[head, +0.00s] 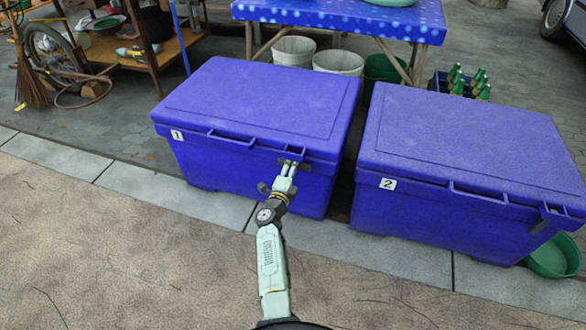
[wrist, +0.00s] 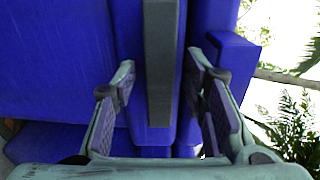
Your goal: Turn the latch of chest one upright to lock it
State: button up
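Chest one (head: 245,110) is the blue chest on the left with the label "1"; its lid is down. Its latch (wrist: 160,70) is a dark grey bar on the blue front. In the wrist view it runs up and down the picture, while the plants and bright background lie to the right, so that view looks rolled and the bar looks sideways. In the head view my gripper (head: 288,168) is at the right part of the chest's front, hiding most of the latch. My gripper (wrist: 162,68) is open, one finger on each side of the bar, with gaps visible.
Chest two (head: 465,150), also blue, stands to the right past a narrow gap. A blue table (head: 345,14) with buckets (head: 338,61) under it is behind. A crate of green bottles (head: 470,84) is behind chest two. The pavement (head: 130,260) in front is clear.

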grip_shut()
jog(key=shift+n+p, duration=0.3)
dwell(0.3)
jog(key=shift+n+p, duration=3.5)
jog(key=shift+n, duration=5.1)
jog(key=shift+o, duration=0.7)
grip_release()
